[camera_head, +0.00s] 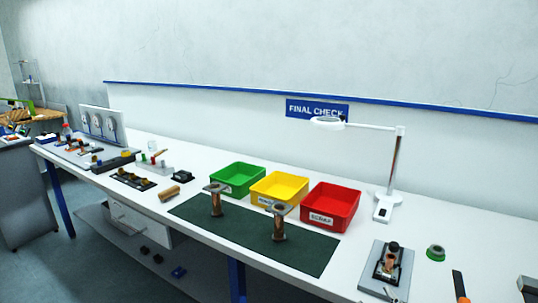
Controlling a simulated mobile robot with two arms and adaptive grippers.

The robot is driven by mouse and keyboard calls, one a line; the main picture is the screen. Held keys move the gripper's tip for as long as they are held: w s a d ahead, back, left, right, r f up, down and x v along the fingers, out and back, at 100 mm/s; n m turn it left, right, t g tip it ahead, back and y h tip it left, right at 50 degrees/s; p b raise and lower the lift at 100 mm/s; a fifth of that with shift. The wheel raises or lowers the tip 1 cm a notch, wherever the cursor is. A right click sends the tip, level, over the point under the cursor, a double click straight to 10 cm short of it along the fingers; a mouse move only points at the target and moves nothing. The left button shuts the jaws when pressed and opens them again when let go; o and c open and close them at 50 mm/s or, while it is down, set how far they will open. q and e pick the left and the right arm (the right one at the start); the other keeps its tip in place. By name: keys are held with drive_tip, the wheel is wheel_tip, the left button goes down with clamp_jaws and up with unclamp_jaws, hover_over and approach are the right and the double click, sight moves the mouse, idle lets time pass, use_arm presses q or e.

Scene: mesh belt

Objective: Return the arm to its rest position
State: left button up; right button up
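Neither of my arms and neither of my grippers shows in the head view. The white workbench (345,274) runs across the view, with a dark green mat (243,240) on it. Two upright brown parts with flanged tops, one on the left (216,203) and one on the right (280,226), stand on the mat. No gripper is seen near them.
Green (222,190), yellow (262,200) and red (318,219) bins stand behind the mat. A white lamp (397,165) rises at right, near a grey fixture (402,284) and a green-ringed roll (435,254). Several tools and trays crowd the bench's left part.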

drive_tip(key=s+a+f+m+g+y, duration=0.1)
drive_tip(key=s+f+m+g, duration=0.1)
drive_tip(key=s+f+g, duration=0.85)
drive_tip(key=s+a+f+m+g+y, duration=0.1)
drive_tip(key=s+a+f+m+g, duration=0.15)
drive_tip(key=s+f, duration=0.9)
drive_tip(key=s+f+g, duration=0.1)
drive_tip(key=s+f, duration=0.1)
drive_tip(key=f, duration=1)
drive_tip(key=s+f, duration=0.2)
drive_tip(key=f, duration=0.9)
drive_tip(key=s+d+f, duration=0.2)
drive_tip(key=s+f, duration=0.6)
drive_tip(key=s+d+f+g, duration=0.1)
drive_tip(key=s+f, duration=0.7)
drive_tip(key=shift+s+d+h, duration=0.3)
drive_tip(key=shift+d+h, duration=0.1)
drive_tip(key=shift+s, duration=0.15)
